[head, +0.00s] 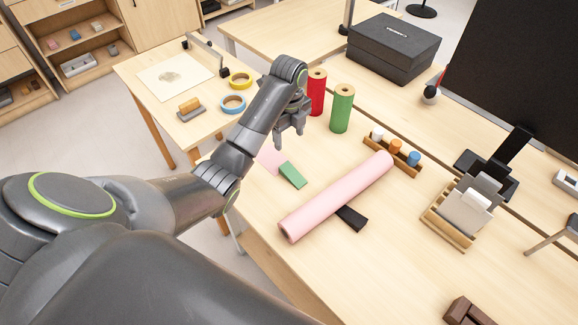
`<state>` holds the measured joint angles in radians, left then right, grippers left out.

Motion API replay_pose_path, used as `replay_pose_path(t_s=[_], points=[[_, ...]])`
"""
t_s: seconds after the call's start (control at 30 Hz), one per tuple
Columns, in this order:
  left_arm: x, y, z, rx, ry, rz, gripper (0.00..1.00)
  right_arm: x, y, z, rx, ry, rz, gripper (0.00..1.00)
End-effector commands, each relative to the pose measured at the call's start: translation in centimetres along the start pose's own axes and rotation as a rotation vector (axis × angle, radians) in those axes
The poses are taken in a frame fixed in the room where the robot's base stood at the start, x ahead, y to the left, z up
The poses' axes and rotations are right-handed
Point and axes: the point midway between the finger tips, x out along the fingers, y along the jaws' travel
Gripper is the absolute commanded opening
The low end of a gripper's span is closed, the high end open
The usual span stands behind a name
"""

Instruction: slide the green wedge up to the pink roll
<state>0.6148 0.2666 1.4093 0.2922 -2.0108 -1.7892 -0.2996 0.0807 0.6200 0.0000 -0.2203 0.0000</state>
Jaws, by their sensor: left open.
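The green wedge (293,175) lies flat on the wooden table, left of the pink roll and apart from it. The pink roll (335,198) is a long cylinder lying diagonally across the table. My left gripper (289,140) points down above and behind the green wedge, open, with nothing visible between its fingers. It appears apart from the wedge. My right gripper is not in view.
A flat pink piece (268,158) lies beside the wedge, partly hidden by my left arm. A black bar (351,217) sticks out by the roll. Red (317,93) and green (342,108) rolls stand upright behind. A wooden holder (379,148) with small jars is near the roll's far end.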

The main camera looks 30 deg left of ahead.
Motion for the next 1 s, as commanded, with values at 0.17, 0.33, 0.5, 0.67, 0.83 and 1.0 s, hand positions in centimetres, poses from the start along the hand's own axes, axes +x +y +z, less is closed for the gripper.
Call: replay_pose_path(t_s=[0.17, 0.33, 0.5, 0.67, 0.83, 1.0], points=[[3.8, 0.0, 0.0, -0.001, 0.000, 0.001, 0.62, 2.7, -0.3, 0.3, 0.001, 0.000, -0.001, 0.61], [6.5, 0.1, -0.1, -0.002, 0.002, 0.004, 0.62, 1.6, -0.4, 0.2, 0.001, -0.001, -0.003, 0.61], [9.9, 0.1, -0.1, -0.002, 0.002, 0.004, 0.62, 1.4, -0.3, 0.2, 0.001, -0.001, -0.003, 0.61], [12.5, 0.1, -0.1, -0.001, 0.001, 0.002, 0.62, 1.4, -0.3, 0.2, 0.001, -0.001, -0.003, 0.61], [14.2, 0.0, 0.0, -0.001, 0.001, 0.001, 0.62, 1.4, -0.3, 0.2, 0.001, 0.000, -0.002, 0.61], [14.7, 0.0, 0.0, -0.001, -0.001, -0.001, 0.62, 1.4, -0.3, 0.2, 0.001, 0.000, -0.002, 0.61]])
